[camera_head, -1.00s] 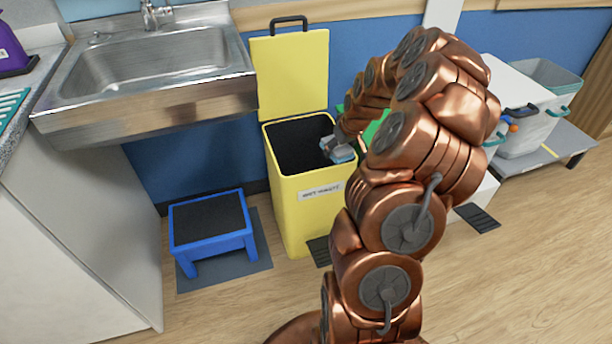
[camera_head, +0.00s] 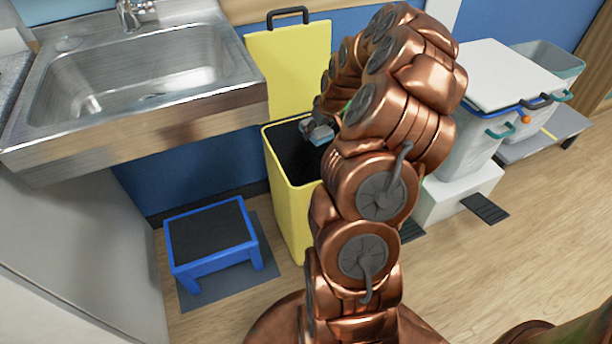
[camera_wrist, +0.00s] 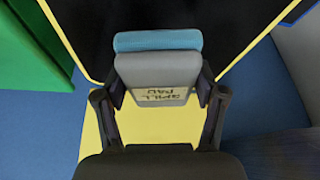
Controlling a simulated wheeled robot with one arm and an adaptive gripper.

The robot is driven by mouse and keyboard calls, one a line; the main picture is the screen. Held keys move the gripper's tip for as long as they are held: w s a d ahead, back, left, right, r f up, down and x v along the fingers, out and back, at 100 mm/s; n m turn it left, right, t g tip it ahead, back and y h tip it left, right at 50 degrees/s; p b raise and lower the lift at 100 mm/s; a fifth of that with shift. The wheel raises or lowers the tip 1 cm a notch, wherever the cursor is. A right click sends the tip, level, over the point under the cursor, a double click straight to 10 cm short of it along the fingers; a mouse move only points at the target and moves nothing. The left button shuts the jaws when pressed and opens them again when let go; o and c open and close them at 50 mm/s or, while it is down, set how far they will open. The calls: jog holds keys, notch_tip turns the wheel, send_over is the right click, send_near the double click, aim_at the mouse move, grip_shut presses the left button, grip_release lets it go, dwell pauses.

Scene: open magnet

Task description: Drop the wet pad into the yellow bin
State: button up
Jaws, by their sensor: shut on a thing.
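The wet pad is a grey and light-blue block (camera_wrist: 157,72) with printed lettering that reads "SPILL PAD" upside down in the wrist view. My gripper (camera_wrist: 160,98) is shut on it, one finger at each side. In the head view the pad (camera_head: 319,134) shows at the end of my arm, over the open mouth of the yellow bin (camera_head: 289,204). The bin's lid (camera_head: 290,68) stands upright at the back. The bin's inside is dark, and its right part is hidden behind my arm. In the wrist view the pad overlaps the bin's yellow front rim and dark opening.
A steel sink (camera_head: 140,85) stands left of the bin. A blue step stool (camera_head: 211,240) sits on the floor in front of it. White-lidded and grey containers (camera_head: 497,75) stand at the right. A green surface (camera_wrist: 32,50) is at the wrist view's left.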

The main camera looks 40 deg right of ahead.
jog(key=shift+s+d+f, duration=0.2)
jog(key=shift+f, duration=0.5)
notch_tip(320, 180, down, 4)
jog(key=shift+f+b, duration=0.15)
jog(key=shift+b, duration=0.35)
jog(key=o, duration=1.2)
jog(key=v, duration=1.2)
